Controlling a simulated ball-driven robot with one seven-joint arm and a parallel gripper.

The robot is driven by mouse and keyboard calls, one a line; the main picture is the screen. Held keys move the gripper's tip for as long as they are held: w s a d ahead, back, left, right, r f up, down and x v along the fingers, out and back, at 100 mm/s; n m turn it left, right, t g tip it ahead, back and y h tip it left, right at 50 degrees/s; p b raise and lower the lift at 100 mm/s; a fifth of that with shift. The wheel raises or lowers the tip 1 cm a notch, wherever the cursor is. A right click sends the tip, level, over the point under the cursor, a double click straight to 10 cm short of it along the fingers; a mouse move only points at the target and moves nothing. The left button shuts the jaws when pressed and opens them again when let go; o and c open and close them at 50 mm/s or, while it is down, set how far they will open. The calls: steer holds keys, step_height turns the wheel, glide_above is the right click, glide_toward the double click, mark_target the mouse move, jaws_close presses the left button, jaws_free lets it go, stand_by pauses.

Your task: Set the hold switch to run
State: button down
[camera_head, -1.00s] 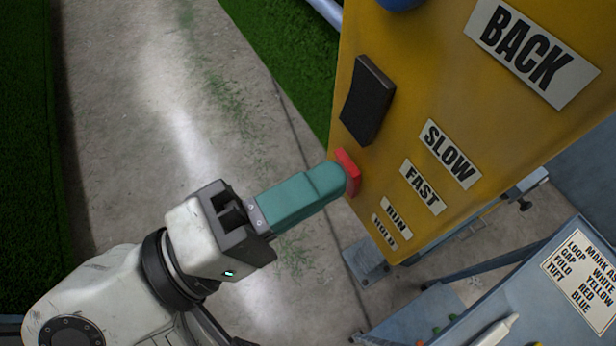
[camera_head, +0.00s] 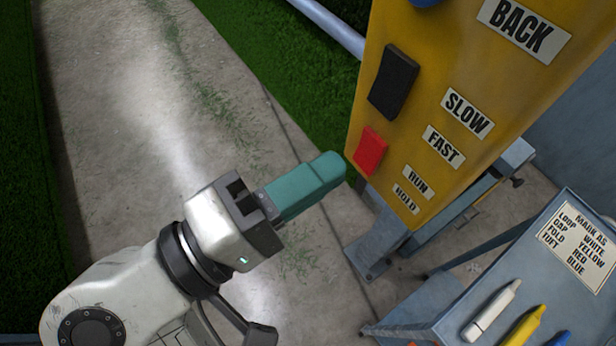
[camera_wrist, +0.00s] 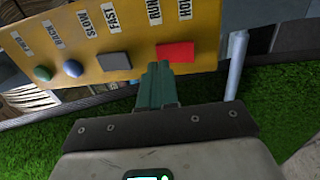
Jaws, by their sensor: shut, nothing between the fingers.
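The hold switch is a red rocker (camera_head: 370,151) low on the yellow panel (camera_head: 440,60), beside the RUN label (camera_head: 417,182) and the HOLD label (camera_head: 406,199). In the wrist view the red switch (camera_wrist: 176,52) shows just beyond my fingertips. My gripper (camera_head: 335,165) has its teal fingers shut and empty. In the head view its tips are left of and slightly below the switch, with a small gap. It also shows in the wrist view (camera_wrist: 159,68), pointing at the panel's lower edge. Which way the switch is tipped I cannot tell.
A black rocker (camera_head: 393,82) sits above the red switch, near the SLOW and FAST labels. A blue button (camera_wrist: 73,68) and a green button (camera_wrist: 43,73) are farther along the panel. A grey cart (camera_head: 450,325) with markers stands at lower right. Concrete floor lies left.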

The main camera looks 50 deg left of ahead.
steer(key=s+r+b, duration=0.1)
steer(key=s, duration=0.9)
steer(key=shift+s+a+r+b, duration=0.15)
steer(key=shift+s+a+b, duration=0.05)
steer(key=shift+a+b, duration=0.2)
